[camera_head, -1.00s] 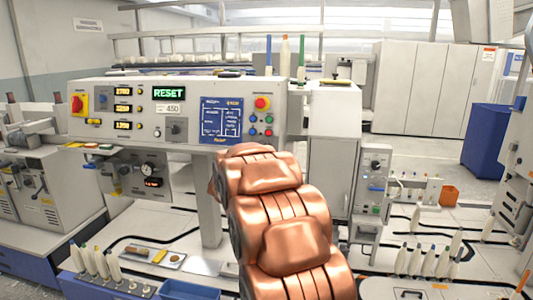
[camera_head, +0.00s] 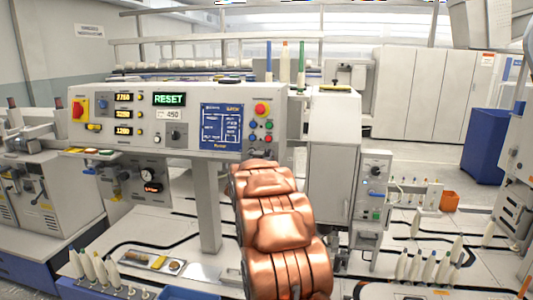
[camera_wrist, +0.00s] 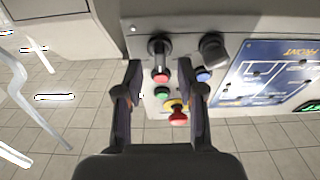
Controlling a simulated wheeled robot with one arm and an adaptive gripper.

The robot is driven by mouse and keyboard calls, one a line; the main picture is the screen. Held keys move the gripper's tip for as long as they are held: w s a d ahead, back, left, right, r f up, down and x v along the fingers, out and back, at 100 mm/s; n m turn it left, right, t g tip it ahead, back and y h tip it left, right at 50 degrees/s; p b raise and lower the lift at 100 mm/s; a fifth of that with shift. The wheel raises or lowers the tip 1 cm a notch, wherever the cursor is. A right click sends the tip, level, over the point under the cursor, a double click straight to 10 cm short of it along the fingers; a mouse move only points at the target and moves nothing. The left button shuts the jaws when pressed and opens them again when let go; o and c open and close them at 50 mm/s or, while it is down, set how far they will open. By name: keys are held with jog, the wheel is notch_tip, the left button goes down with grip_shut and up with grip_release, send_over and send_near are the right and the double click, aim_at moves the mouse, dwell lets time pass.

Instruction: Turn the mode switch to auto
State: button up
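A black rotary knob (camera_head: 176,134) sits on the pale control panel (camera_head: 90,135), below the green RESET display (camera_head: 169,99). I take it for the mode switch, but its labels are too small to read. My copper-coloured arm (camera_head: 280,225) rises before the panel's lower right and hides my gripper in the head view. In the wrist view my gripper (camera_wrist: 161,68) is open, its two dark fingers spread with nothing between them held. They lie over the coloured buttons, including a red one (camera_wrist: 160,76) and a green one (camera_wrist: 161,92).
A red emergency button (camera_head: 262,109) stands right of the blue diagram (camera_head: 221,126); it also shows in the wrist view (camera_wrist: 178,116). A red-and-yellow main switch (camera_head: 78,109) is at the panel's left end. A grey housing (camera_head: 334,150) stands to the right.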

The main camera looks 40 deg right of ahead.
aim_at(267, 153)
jog(key=shift+x, duration=1.35)
grip_shut()
